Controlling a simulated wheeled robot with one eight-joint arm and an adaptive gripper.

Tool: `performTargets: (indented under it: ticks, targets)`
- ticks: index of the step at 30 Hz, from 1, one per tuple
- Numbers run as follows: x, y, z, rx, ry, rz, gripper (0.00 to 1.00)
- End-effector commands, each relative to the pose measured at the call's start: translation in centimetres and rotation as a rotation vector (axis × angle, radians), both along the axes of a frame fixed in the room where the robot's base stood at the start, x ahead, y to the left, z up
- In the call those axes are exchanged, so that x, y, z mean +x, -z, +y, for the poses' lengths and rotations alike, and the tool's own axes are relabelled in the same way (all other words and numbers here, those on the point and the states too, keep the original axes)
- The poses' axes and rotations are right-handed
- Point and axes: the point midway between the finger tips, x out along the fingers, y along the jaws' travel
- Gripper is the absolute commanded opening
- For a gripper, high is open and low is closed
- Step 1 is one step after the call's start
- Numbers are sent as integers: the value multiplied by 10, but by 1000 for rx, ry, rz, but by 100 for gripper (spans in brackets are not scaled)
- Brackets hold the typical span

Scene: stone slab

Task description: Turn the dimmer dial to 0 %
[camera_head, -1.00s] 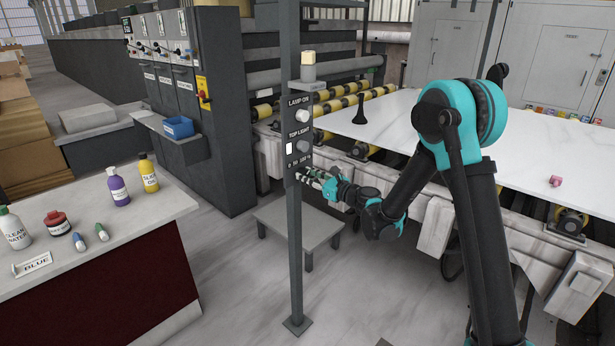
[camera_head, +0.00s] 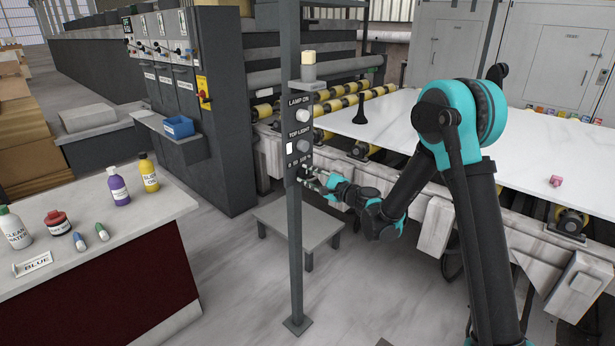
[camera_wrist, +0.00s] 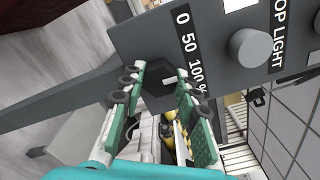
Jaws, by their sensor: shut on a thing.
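In the head view my gripper (camera_head: 312,177) is at the low end of the post's panel (camera_head: 299,130), and the dial is mostly hidden.
A grey round knob (camera_wrist: 250,47) by "TOP LIGHT" sits close to the dial. The panel is on a thin dark post (camera_head: 296,260). A low grey table (camera_head: 290,222) stands behind it, and a white slab (camera_head: 420,120) lies to the right. Bottles stand on the left counter.

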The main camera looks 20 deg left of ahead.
Motion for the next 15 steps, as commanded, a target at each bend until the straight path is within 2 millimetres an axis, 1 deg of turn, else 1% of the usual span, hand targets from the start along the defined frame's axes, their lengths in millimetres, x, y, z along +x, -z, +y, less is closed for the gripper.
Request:
performTargets:
  ticks: [15]
  targets:
    - [-1,1,0,-187,-1,-451,2]
